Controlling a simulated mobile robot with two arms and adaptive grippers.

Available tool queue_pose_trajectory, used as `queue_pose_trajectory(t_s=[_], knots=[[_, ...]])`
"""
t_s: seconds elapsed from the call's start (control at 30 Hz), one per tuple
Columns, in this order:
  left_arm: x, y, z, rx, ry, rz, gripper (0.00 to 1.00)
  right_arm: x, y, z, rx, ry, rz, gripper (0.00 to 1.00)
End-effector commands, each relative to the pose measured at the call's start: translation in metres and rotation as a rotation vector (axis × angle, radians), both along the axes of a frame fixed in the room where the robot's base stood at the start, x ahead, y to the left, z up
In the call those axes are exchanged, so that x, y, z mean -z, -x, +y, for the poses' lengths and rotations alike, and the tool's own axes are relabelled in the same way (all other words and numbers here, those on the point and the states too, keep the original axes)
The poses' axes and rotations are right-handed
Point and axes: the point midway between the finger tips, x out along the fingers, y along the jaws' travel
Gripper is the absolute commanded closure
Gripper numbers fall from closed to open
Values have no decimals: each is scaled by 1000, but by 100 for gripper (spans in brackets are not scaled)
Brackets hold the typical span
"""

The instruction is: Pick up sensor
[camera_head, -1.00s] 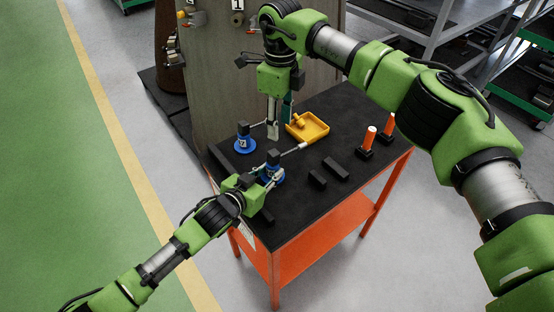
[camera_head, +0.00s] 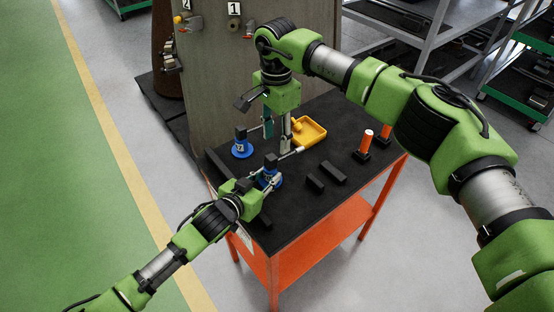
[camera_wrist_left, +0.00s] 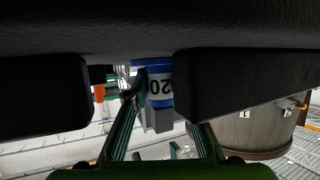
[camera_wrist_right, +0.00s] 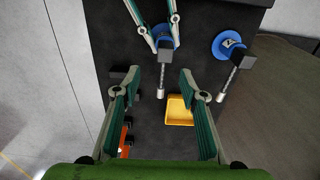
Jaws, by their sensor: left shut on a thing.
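A sensor with a blue round base, black block and silver probe (camera_head: 270,175) stands on the black table near its left edge. My right gripper (camera_head: 277,134) is open and empty above the table, beside the yellow tray. In the right wrist view its fingers (camera_wrist_right: 157,82) are spread wide, with the held sensor's probe (camera_wrist_right: 163,76) seen between them.
The yellow tray (camera_head: 317,138) holds a small yellow piece. Black blocks (camera_head: 333,173) and orange cylinders on black bases (camera_head: 366,142) stand on the table's right part. A grey panel (camera_head: 225,75) rises behind the table. Shelving (camera_head: 425,45) stands at the back right.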

Motion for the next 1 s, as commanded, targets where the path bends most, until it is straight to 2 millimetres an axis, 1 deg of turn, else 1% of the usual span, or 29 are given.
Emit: queue_pose_trajectory(t_s=[0.03, 0.1, 0.27, 0.33, 0.5, 0.6, 0.7, 0.9, 0.93, 0.97, 1.0], knots=[[1, 0, 0, 0, -1, 1, 98, 9, 1, 0, 0, 0, 1, 61], [1, 0, 0, 0, -1, 1, 98, 17, 0, 1, 1, 1, 1, 61], [1, 0, 0, 0, -1, 1, 98, 28, 0, 2, 0, -1, 0, 61], [1, 0, 0, 0, -1, 1, 98, 35, -1, 3, 0, 0, 0, 61], [1, 0, 0, 0, -1, 1, 98, 61, -4, 8, 2, 0, 2, 61], [1, 0, 0, 0, -1, 1, 98, 72, -4, 8, 1, -1, 1, 61], [1, 0, 0, 0, -1, 2, 98, 77, -4, 8, 1, 0, 0, 61], [1, 0, 0, 0, -1, 2, 98, 78, -4, 8, 1, -1, -1, 61], [1, 0, 0, 0, -1, 2, 98, 78, -4, 8, 1, -1, -1, 66], [1, 0, 0, 0, -1, 2, 98, 78, -4, 8, 1, -1, -1, 74], [1, 0, 0, 0, -1, 1, 98, 77, -4, 8, 1, -1, -1, 84]])
